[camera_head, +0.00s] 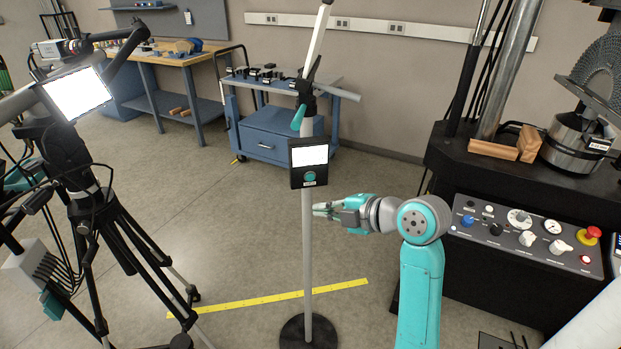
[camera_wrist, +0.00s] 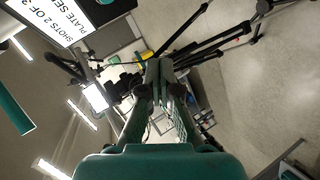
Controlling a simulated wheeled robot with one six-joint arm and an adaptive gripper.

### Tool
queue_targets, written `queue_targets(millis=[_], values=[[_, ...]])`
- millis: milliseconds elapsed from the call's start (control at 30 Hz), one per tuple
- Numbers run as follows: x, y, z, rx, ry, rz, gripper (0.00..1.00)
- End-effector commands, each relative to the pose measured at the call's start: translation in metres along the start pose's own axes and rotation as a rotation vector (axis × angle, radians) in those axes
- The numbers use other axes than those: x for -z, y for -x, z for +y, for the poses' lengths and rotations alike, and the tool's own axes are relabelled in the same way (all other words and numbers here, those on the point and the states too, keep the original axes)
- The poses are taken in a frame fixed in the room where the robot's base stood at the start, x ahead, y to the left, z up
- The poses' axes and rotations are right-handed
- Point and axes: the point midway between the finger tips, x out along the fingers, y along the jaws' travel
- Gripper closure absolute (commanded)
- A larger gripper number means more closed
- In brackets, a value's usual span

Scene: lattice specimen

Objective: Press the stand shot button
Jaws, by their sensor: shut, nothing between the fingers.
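The stand (camera_head: 307,235) is a grey pole on a round black base. My gripper (camera_head: 318,209) is shut and empty, pointing left. In the head view its tips appear just right of the pole and below the box; the depth gap is unclear. In the wrist view my shut fingers (camera_wrist: 158,68) point up the picture. The screen (camera_wrist: 62,18) there reads "SHOTS 2 OF 3". I cannot make out the button there.
A black tripod with a lit panel (camera_head: 77,94) stands at left. A control panel (camera_head: 520,237) with knobs and a red stop button (camera_head: 593,233) is at right. A blue cart (camera_head: 268,138) stands behind. Yellow tape (camera_head: 270,299) crosses the open floor.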

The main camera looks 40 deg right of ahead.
Motion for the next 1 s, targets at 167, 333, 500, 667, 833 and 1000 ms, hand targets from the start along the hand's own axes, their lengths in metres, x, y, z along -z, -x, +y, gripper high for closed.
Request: queue_targets(millis=[167, 333, 500, 667, 833, 1000], values=[[-0.004, -0.007, 0.004, 0.000, -0.001, 0.001, 1.00], [-0.014, -0.020, 0.014, 0.001, 0.000, 0.001, 1.00], [-0.025, -0.035, 0.025, 0.000, -0.001, 0.000, 1.00], [-0.035, -0.048, 0.035, 0.001, -0.002, 0.000, 1.00], [-0.041, -0.057, 0.042, -0.001, -0.001, 0.000, 1.00], [-0.044, -0.061, 0.044, 0.000, -0.001, 0.000, 1.00]])
